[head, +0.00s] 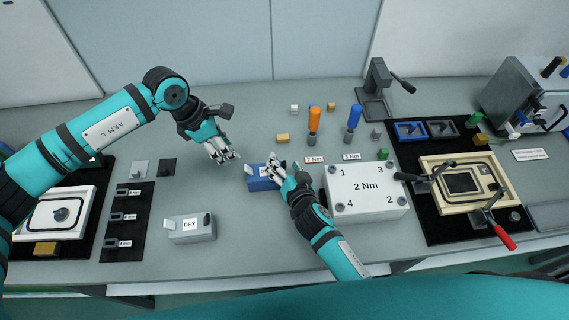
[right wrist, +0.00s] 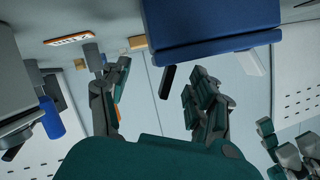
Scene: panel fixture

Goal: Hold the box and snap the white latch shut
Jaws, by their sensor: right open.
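A small blue box (head: 258,184) lies on the bench near the middle, and its blue body (right wrist: 215,22) fills the top of the right wrist view. A white latch (head: 249,170) shows at its left end; the white tab shows in the wrist view (right wrist: 251,62), standing out from the box. A dark tab (right wrist: 167,76) also sticks out. My right gripper (head: 274,165) is open over the box's right end, hiding part of it; I see no clear contact. My left gripper (head: 226,156) is open and empty, above the bench left of the box.
A grey box marked DRY (head: 196,230) with a white tab stands front left. A white panel block (head: 366,190) is close on the right. Orange (head: 314,120) and blue (head: 354,117) drivers stand behind it. A yellow block (head: 282,138) lies behind the blue box.

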